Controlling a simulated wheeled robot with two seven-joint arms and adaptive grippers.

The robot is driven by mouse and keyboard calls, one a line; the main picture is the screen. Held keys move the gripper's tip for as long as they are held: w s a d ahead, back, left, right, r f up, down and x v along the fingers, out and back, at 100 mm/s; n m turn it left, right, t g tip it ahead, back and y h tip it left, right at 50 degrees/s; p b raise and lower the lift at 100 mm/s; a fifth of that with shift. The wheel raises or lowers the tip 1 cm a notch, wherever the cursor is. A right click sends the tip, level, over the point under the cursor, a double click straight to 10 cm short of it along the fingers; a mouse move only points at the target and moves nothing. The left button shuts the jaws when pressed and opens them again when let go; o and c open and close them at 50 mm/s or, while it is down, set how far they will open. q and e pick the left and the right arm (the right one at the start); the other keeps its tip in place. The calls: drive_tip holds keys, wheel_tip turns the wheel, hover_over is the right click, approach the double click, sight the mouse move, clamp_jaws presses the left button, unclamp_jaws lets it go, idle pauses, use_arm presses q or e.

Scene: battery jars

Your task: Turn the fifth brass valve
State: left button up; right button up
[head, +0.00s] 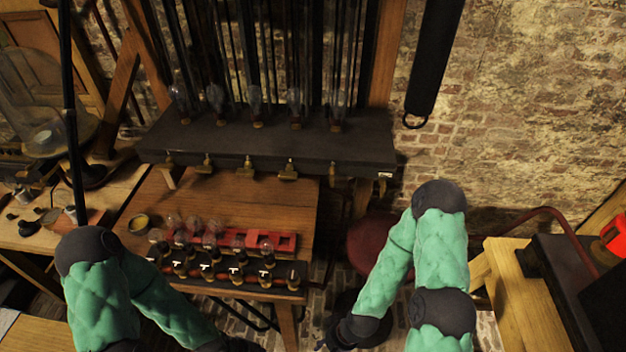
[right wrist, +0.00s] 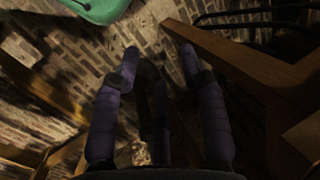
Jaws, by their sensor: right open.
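Several brass valves hang in a row under the front edge of a dark shelf (head: 265,147). I can make out a first valve (head: 169,160), a second (head: 205,165), a third (head: 245,168) and a fourth (head: 288,170) from the left.
Glass bulbs (head: 215,97) stand on the shelf. A wooden table (head: 240,205) below holds a red rack (head: 285,240) and small jars. A red round stool (head: 370,240) stands right of the table. A wooden bench (head: 515,290) is at the right.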

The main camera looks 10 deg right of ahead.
drive_tip(key=r+p, duration=0.1)
drive_tip(key=r, duration=0.1)
drive_tip(key=t+h+p, duration=0.3)
drive_tip(key=t+h, duration=0.6)
drive_tip(key=t, duration=0.8)
approach(332, 177)
drive_tip(key=b+x, duration=0.1)
drive_tip(key=x, duration=0.8)
drive_tip(key=shift+d+f+m, duration=0.25)
drive_tip(key=shift+f+m, duration=0.05)
drive_tip(key=shift+f, duration=0.25)
clamp_jaws()
